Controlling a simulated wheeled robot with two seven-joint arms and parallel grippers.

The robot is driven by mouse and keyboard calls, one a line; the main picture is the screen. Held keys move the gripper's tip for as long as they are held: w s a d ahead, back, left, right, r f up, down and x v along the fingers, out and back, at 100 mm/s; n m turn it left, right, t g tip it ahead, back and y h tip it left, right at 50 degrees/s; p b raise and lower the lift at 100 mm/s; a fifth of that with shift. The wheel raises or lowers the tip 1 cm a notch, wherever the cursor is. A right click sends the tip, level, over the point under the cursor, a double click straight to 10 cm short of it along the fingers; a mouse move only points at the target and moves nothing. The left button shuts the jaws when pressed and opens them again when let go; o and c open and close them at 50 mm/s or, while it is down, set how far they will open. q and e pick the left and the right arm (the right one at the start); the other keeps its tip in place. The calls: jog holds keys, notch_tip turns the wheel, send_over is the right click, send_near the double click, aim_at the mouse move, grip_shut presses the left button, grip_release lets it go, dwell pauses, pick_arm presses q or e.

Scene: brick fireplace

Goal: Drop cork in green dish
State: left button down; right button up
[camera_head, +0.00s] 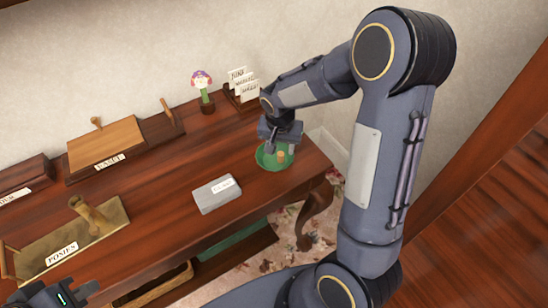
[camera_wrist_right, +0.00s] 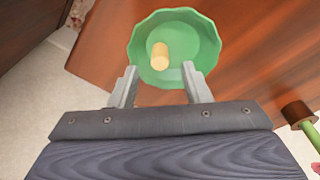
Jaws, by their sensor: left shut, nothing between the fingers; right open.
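The green dish (camera_head: 264,162) stands near the right end of the wooden desk, and it also shows in the right wrist view (camera_wrist_right: 205,45). The cork (camera_wrist_right: 160,55), a short tan cylinder, is inside the dish and shows in the head view (camera_head: 281,156). My right gripper (camera_wrist_right: 160,80) is open and empty over the near side of the dish, its fingers apart with the cork beyond them. In the head view my right gripper (camera_head: 281,146) partly covers the dish. My left gripper (camera_head: 72,296) is shut and empty at the lower left corner.
A grey labelled box (camera_head: 217,195) stands left of the dish on the desk (camera_head: 160,215). A potted flower figure (camera_head: 203,90) and a card holder (camera_head: 242,90) stand at the back. A brass tray (camera_head: 75,235) labelled POSIES lies at left.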

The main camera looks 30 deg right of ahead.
aim_at(280, 165)
notch_tip(280, 165, up, 6)
jog(key=shift+s+a+r, duration=0.2)
jog(key=shift+s+a, duration=0.15)
jog(key=s+a+r+n+t+y, duration=0.2)
jog(key=s+a+r+n, duration=0.1)
jog(key=s, duration=0.7)
jog(key=s+a+r+n+t+y, duration=0.2)
jog(key=s+a+r+n, duration=0.1)
jog(key=s, duration=0.8)
jog(key=shift+a+r+y, duration=0.15)
jog(key=shift+r+y, duration=0.25)
jog(key=shift+r, duration=0.4)
